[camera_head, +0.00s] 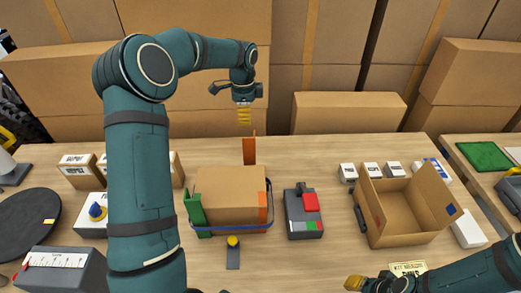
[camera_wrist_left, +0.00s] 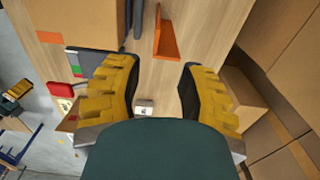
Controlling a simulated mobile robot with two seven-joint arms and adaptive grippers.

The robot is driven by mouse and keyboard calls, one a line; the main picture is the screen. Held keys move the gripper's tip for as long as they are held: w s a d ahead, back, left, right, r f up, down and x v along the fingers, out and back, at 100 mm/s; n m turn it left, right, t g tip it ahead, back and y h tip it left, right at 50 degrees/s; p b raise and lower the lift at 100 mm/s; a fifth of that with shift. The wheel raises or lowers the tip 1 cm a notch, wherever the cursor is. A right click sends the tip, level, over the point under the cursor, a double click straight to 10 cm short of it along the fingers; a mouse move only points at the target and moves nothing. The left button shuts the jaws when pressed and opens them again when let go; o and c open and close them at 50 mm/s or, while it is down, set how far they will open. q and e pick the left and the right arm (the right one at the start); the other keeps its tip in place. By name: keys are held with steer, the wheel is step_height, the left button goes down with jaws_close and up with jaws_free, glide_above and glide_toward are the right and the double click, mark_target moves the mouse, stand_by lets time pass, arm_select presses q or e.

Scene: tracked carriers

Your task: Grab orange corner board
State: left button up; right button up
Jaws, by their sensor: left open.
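The orange corner board (camera_head: 249,151) stands upright on the table behind a closed cardboard box (camera_head: 228,186). It also shows in the left wrist view (camera_wrist_left: 166,36) near the top, beyond the fingertips. My left gripper (camera_head: 244,121) hangs fingers-down above the board, with a small gap in the head view. In the left wrist view its yellow fingers (camera_wrist_left: 157,66) are spread with nothing between them. A green corner board (camera_head: 195,211) stands at the box's left side, and a blue strap runs along its base. My right gripper (camera_head: 356,283) shows partly at the bottom edge.
A grey and red device (camera_head: 304,214) stands right of the closed box. An open cardboard box (camera_head: 402,212) is further right, with small white boxes (camera_head: 371,170) behind it. Stacked large cartons (camera_head: 345,112) line the back. My left arm hides part of the left table.

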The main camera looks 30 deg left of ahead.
arm_select(q)
steer(key=shift+s+f, duration=0.15)
steer(key=shift+f, duration=0.3)
glide_above(247, 147)
steer(key=f, duration=0.7)
steer(key=shift+a+f, duration=0.15)
steer(key=shift+a, duration=0.1)
steer(key=shift+d+f, duration=0.1)
steer(key=shift+f, duration=2.6)
jaws_close()
